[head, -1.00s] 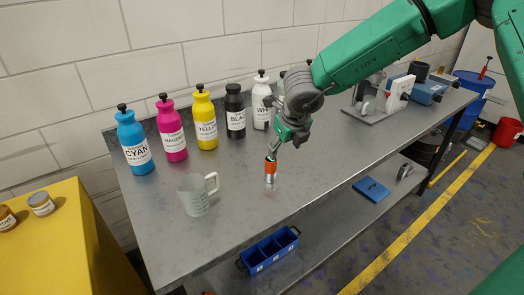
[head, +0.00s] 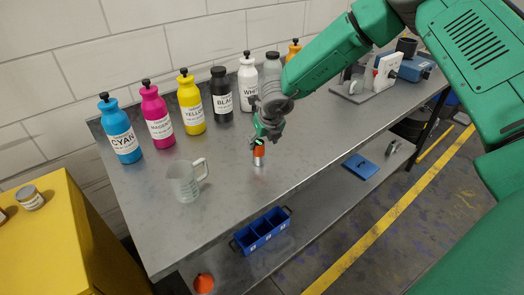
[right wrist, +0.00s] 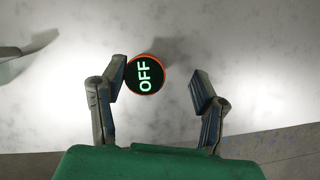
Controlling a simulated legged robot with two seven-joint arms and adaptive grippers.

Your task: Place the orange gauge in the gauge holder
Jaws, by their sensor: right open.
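The orange gauge (head: 258,153), a small cylinder with an orange upper part and a silvery lower part, stands upright on the grey table (head: 300,150) near its front edge. In the right wrist view its round dark top (right wrist: 146,75) reads "OFF" and has an orange rim. My right gripper (head: 262,138) is above it. The right wrist view shows the right gripper (right wrist: 160,85) open, with the gauge close to the left finger and a wide gap to the right finger. I cannot pick out the gauge holder with certainty. My left gripper is not in view.
A clear measuring jug (head: 184,182) stands left of the gauge. Several ink bottles (head: 193,110) line the wall. A blue divided bin (head: 263,238) and an orange item (head: 203,283) are on the lower shelf. A white device (head: 385,73) is at the right.

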